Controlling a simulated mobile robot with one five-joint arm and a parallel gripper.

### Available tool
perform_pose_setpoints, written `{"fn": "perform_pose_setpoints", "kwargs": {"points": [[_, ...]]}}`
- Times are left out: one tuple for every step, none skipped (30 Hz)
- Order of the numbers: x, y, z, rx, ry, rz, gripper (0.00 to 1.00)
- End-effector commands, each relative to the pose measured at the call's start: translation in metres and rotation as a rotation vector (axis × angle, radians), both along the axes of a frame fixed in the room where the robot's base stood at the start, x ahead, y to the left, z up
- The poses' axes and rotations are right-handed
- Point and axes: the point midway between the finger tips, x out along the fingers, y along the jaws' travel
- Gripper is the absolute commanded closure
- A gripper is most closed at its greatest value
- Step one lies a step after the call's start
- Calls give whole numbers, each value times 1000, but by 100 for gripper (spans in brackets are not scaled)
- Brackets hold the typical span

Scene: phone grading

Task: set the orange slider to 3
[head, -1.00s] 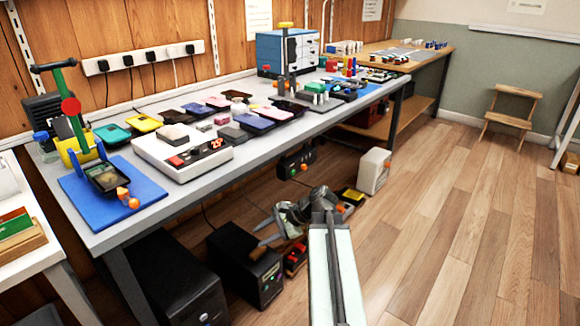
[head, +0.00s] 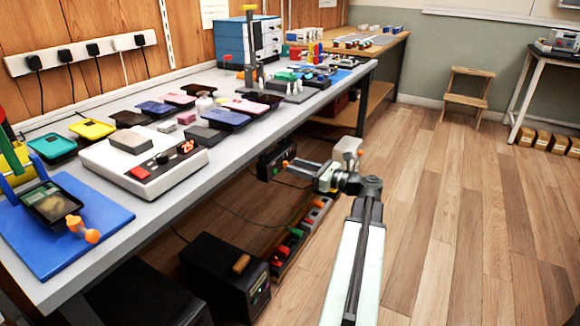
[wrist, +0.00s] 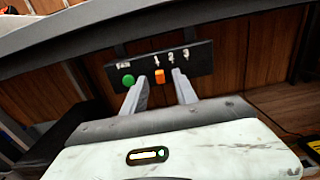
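A black control box (wrist: 165,66) is fixed under the bench's front edge; it also shows in the head view (head: 272,162). Its orange slider (wrist: 160,76) stands below the leftmost of the small marks 1, 2, 3, apparently at 1. The slider also shows in the head view (head: 285,164). A round green button (wrist: 128,80) is to its left. My gripper (wrist: 157,80) is open in front of the box, with the slider between its fingertips in the wrist view. I cannot tell whether either finger touches it. My gripper also shows in the head view (head: 300,166).
The bench top (head: 125,228) overhangs just above the box. A black unit (head: 225,275) and a tray of coloured parts (head: 290,248) are on the floor below. A pale box (head: 347,150) is behind my wrist.

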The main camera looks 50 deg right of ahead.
Motion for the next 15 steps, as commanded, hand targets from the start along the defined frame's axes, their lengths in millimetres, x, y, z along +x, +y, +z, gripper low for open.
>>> {"fn": "perform_pose_setpoints", "kwargs": {"points": [[8,2,0,0,0,2,65],[11,3,0,0,0,3,65],[15,4,0,-1,0,2,65],[17,4,0,-1,0,2,65],[18,5,0,-1,0,1,65],[20,5,0,-1,1,1,65],[20,5,0,-1,1,1,65],[21,5,0,-1,1,1,65],[21,6,0,-1,1,1,65],[21,6,0,-1,1,1,65],[21,6,0,-1,1,1,65],[21,6,0,-1,1,1,65],[21,6,0,-1,1,1,65],[21,6,0,-1,1,2,74],[21,6,0,-1,1,2,85]]}}
